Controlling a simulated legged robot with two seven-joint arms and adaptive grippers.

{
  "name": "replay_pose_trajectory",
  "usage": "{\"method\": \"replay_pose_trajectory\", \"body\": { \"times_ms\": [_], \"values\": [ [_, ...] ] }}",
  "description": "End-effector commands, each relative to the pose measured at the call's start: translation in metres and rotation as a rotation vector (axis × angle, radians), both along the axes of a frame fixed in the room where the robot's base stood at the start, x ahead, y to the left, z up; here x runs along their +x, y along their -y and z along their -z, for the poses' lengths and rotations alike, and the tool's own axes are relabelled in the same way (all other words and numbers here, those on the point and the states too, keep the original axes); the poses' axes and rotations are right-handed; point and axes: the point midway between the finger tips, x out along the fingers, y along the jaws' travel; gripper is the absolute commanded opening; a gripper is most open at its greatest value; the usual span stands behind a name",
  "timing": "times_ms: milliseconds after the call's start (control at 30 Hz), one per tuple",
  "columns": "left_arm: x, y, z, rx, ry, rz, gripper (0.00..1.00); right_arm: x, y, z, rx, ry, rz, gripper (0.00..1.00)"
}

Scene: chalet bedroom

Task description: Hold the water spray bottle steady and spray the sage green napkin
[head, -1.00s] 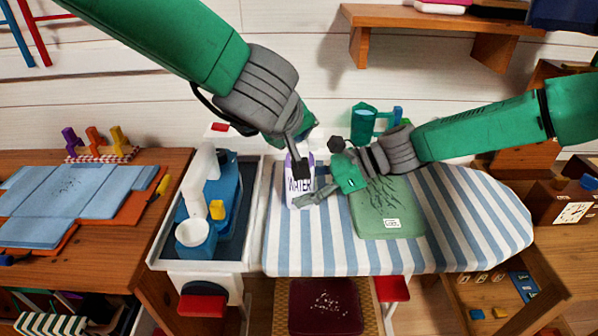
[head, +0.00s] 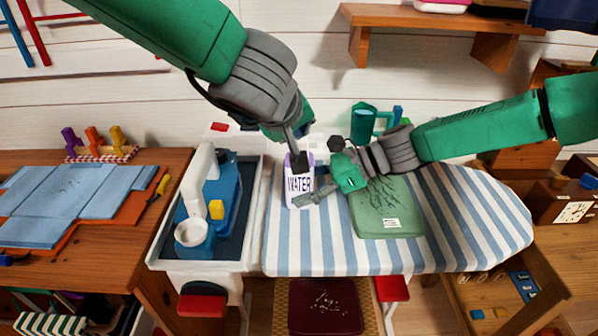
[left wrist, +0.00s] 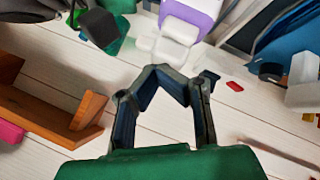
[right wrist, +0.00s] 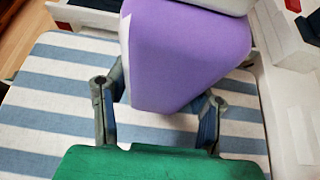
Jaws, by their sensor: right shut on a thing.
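The white and purple spray bottle (head: 299,185), marked WATER, stands upright on the striped ironing board. My right gripper (head: 312,190) is shut on its lower body from the right; the right wrist view shows the purple side of the bottle (right wrist: 185,55) between the fingers. My left gripper (head: 299,160) is at the bottle's top in the head view, covering much of the spray head. In the left wrist view its fingertips (left wrist: 156,72) meet with nothing between them, near the white spray head (left wrist: 170,42). The folded sage green napkin (head: 385,222) lies flat right of the bottle.
The striped ironing board (head: 470,225) has free room at right. A blue and white sewing-machine-like object (head: 222,195) stands in a tray at left. A green watering can (head: 362,125) is behind the board. A wall shelf (head: 430,18) hangs above.

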Motion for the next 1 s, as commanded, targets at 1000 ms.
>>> {"method": "replay_pose_trajectory", "body": {
  "times_ms": [1000],
  "values": [
    [0.001,0.001,-0.064,-0.003,0.006,-0.001,0.00,0.000,0.001,0.001,-0.003,0.002,0.000,0.32]
  ]
}}
